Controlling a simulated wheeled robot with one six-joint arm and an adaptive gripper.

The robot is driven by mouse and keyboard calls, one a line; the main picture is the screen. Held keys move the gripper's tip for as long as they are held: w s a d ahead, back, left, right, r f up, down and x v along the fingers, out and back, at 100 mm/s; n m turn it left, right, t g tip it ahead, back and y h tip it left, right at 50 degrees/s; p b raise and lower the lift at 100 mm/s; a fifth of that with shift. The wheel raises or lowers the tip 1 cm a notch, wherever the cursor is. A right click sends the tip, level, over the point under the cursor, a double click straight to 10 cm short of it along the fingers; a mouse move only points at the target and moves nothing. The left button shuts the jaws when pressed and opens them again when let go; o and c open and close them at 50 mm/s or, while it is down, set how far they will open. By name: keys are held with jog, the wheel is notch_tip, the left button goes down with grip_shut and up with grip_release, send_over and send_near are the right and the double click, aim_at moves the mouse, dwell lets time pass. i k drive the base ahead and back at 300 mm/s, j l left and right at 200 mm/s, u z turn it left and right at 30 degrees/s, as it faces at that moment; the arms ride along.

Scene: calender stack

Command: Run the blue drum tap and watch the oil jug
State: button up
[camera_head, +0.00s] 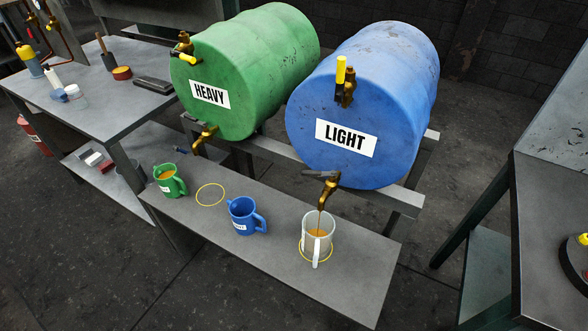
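The blue drum (412,95), labelled LIGHT, lies on its side on a rack. Its brass tap (327,193) is at the bottom of the front face, with a dark lever on top. A thin amber stream runs from the spout into a clear jug (307,232). The jug stands upright under the tap, inside a yellow ring (331,256) on the bench. Amber oil shows in the jug, but I cannot read its exact level. The jug's white handle faces the camera. My gripper is not in view.
The green drum (245,60), labelled HEAVY, has its own tap (203,137). A blue jug (241,211), a green jug with amber contents (166,186) and an empty yellow ring (210,203) are on the low bench (345,290). Side tables stand left and right.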

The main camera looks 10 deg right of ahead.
aim_at(333, 174)
jog(key=i+j+u, duration=0.1)
jog(key=i+j, duration=0.2)
jog(key=j, duration=0.2)
jog(key=i+j+u, duration=0.15)
jog(key=i+j, duration=0.15)
jog(key=j, duration=0.15)
jog(key=i+j+u, duration=0.1)
jog(key=i+j, duration=0.2)
jog(key=j, duration=0.15)
